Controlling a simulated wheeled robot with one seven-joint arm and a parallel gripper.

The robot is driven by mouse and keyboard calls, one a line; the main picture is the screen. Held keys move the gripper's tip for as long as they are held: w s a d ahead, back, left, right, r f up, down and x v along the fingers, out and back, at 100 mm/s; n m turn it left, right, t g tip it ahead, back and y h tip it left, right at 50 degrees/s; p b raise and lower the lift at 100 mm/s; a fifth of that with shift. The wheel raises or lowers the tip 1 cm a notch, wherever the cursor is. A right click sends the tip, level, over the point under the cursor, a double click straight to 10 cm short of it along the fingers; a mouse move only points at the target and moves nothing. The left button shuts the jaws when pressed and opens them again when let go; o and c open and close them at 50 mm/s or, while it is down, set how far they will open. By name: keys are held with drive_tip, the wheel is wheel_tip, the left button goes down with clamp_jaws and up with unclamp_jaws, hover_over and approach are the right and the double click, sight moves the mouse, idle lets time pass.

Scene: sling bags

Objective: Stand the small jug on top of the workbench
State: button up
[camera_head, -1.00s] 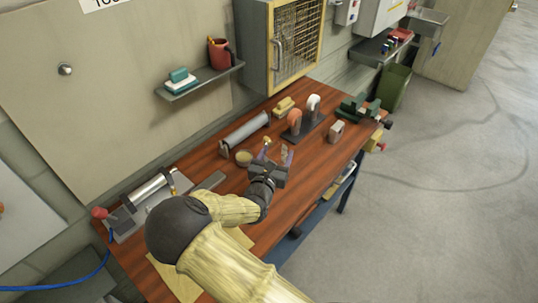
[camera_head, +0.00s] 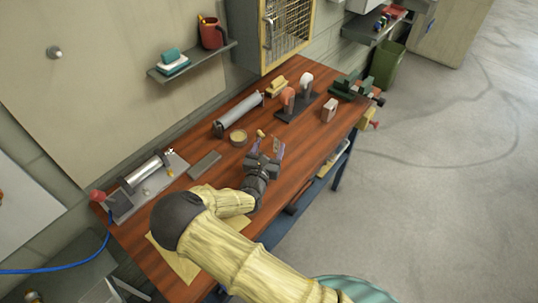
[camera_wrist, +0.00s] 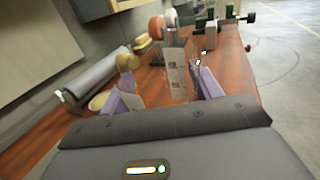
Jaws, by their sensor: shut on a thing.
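My gripper (camera_head: 272,147) is over the middle of the workbench (camera_head: 228,190), a reddish-brown wooden top. Its two purple fingers show in the wrist view (camera_wrist: 165,95), shut on a clear, see-through thing with dark markings, which I take to be the small jug (camera_wrist: 176,75). The jug also shows faintly between the fingers in the head view (camera_head: 274,143). It looks roughly upright. Its lower part is hidden by my gripper, and I cannot tell whether its base touches the bench top.
Near my gripper are a round tin (camera_head: 238,137), a grey cylinder (camera_head: 238,113) and a flat grey block (camera_head: 204,165). Farther along stand a rack with orange and white items (camera_head: 290,105), a small beige block (camera_head: 329,110) and a green vise (camera_head: 350,86).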

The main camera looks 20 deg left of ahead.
wheel_tip(320, 180, down, 3)
drive_tip(key=shift+f+p, duration=0.2)
drive_tip(key=shift+p, duration=0.1)
drive_tip(key=shift+w+f, duration=0.15)
drive_tip(key=shift+f, duration=0.1)
drive_tip(key=shift+s+a+f, duration=0.1)
drive_tip(key=shift+s+a, duration=0.05)
drive_tip(key=shift+s, duration=0.1)
drive_tip(key=o, duration=1.1)
drive_tip(key=shift+w+d, duration=0.15)
drive_tip(key=shift+d, duration=0.05)
drive_tip(key=s+b, duration=0.2)
drive_tip(key=s, duration=1)
drive_tip(key=shift+s, duration=0.1)
